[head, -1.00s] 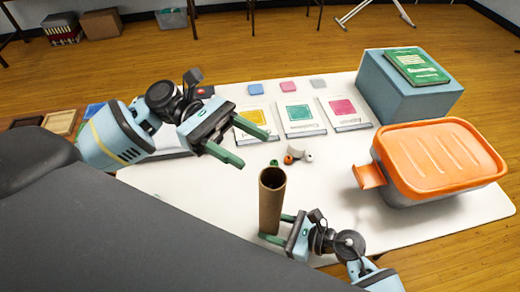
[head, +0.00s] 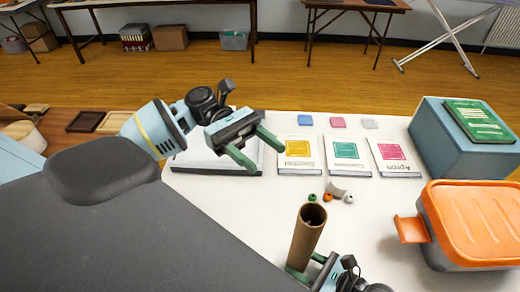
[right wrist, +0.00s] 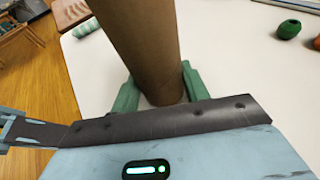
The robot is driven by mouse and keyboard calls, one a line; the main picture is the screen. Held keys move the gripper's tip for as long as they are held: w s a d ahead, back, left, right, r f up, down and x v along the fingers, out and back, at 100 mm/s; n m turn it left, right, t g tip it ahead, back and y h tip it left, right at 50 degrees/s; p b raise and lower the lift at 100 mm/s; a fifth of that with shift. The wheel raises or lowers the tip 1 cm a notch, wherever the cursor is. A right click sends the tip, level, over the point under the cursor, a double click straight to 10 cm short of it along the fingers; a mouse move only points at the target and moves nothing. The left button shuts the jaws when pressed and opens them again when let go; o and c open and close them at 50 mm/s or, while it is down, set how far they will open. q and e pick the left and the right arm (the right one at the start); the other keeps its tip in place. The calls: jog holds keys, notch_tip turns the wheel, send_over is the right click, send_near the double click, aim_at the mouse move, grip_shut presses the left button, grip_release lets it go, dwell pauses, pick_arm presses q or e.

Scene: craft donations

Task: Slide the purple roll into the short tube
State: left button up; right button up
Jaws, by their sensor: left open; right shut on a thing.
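A brown cardboard tube (head: 307,235) stands near the table's front edge, its dark open end up. My right gripper (head: 306,265) is shut around its lower part. In the right wrist view the gripper (right wrist: 160,93) has a green finger on each side of the tube (right wrist: 150,45). The tube's inside is dark, so I cannot tell whether it holds anything. My left gripper (head: 257,149) is open and empty, above the table and left of the yellow-covered book. I see no purple roll in these frames.
Small green (head: 312,198) and orange (head: 328,197) beads lie beyond the tube by a pale curved piece (head: 337,189). Three booklets (head: 345,152) lie behind. An orange-lidded box (head: 470,225) and a blue box (head: 440,140) stand at right. The white table (head: 240,200) is clear at centre left.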

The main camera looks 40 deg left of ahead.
jog(key=o, duration=0.9)
jog(key=shift+c, duration=0.2)
jog(key=shift+d, duration=0.15)
jog(key=v, duration=0.7)
jog(key=shift+d+r, duration=0.2)
jog(key=shift+d, duration=0.05)
pick_arm(q)
jog(key=shift+f, duration=0.6)
